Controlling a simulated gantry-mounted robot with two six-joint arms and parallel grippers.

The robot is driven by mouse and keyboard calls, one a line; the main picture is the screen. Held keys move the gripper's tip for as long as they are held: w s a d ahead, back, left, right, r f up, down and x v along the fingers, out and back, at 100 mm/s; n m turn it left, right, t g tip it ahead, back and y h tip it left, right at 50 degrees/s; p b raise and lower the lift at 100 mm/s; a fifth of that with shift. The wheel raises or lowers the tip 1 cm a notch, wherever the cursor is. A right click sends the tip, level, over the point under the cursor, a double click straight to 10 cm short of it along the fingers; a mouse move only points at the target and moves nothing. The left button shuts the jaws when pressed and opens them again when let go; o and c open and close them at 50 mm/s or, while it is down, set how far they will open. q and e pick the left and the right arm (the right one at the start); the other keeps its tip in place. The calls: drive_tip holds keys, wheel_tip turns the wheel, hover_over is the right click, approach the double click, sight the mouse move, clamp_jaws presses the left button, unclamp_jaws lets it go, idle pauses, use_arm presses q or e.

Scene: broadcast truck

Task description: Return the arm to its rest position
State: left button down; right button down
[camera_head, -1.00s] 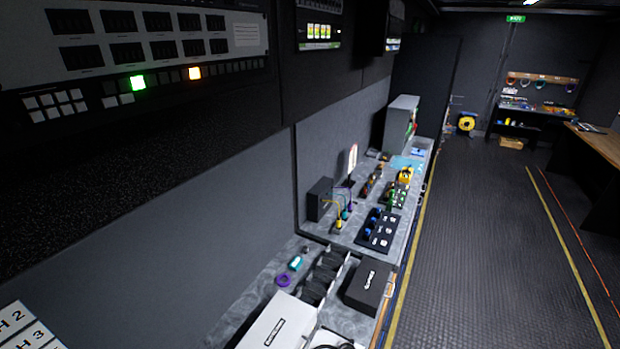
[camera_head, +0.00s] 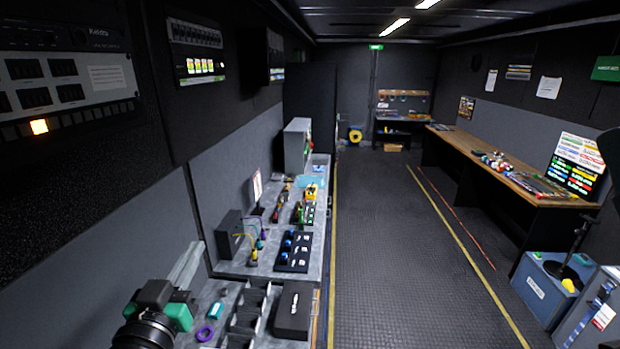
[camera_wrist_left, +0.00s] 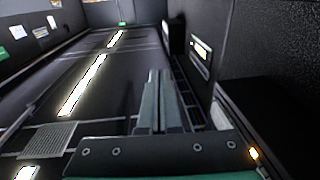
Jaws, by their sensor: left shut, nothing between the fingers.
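My left gripper (camera_head: 187,262) is in the lower left of the head view, raised near the left wall over the near end of the grey bench. Its arm, with green and black parts, comes up from the bottom edge. In the left wrist view its two grey fingers (camera_wrist_left: 158,88) are together with nothing between them. They point toward the ceiling side of the truck, and the gripper appears clear of the bench items. My right gripper is not in view.
The grey bench (camera_head: 262,268) below holds a purple ring (camera_head: 205,333), a teal cylinder (camera_head: 215,311), a black box (camera_head: 294,311) and other gear. Rack panels (camera_head: 65,75) hang on the left wall. A wooden counter (camera_head: 470,152) lines the right. The floor aisle (camera_head: 385,230) is clear.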

use_arm(q)
drive_tip(key=s+d+r+t+h, duration=0.1)
drive_tip(key=s+r+t, duration=0.3)
drive_tip(key=s+r, duration=0.6)
drive_tip(key=s+d+r+m+t+h, duration=0.1)
drive_tip(key=s+r+t, duration=0.3)
drive_tip(key=s+r, duration=0.6)
wheel_tip(320, 180, up, 4)
drive_tip(key=shift+s+d+r+t, duration=0.1)
drive_tip(key=shift+s+d+t, duration=0.05)
drive_tip(key=shift+d+t, duration=0.25)
